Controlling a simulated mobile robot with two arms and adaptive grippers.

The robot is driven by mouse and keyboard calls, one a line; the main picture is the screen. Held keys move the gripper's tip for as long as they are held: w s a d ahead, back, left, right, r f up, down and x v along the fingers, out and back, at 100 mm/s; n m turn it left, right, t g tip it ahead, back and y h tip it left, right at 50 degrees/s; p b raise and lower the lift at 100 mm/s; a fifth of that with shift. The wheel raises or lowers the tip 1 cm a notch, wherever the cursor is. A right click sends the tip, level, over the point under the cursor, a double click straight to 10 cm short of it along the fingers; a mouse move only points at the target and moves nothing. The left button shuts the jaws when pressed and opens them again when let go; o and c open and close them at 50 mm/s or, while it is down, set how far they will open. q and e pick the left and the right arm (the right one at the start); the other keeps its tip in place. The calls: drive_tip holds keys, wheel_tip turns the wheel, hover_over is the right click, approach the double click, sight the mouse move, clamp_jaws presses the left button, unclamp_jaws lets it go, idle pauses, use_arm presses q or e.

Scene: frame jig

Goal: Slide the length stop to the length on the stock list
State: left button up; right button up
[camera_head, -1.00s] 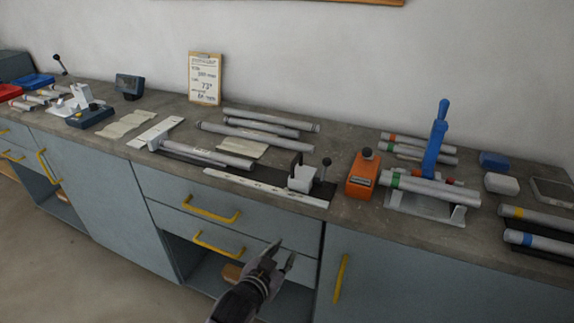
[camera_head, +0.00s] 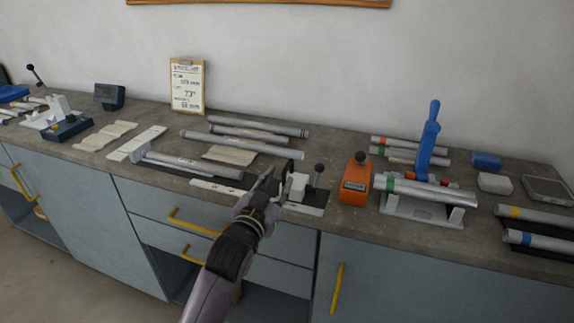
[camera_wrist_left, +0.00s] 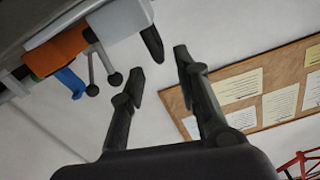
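The length stop (camera_head: 299,186), a white block with a black upright plate and a ball-topped lever, sits at the right end of the white scale strip (camera_head: 213,187) on the bench. The stock list (camera_head: 187,87) is a clipboard leaning against the wall; its lines are too small to read surely. My left gripper (camera_head: 273,185) is just left of the stop and hides part of the scale. The left wrist view shows its fingers (camera_wrist_left: 160,68) apart and empty, with the stop's white block (camera_wrist_left: 118,20) close beyond them. My right gripper is out of view.
A grey tube (camera_head: 195,165) lies behind the scale, with more tubes (camera_head: 235,143) further back. An orange box (camera_head: 356,182) stands right of the stop. A blue-handled clamp (camera_head: 428,140) with tubes stands further right. Yellow-handled drawers (camera_head: 195,222) are below.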

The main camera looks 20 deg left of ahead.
sight(283, 172)
use_arm(q)
drive_tip(key=w, duration=0.7)
drive_tip(key=shift+d, duration=0.15)
drive_tip(key=shift+c, duration=0.5)
clamp_jaws()
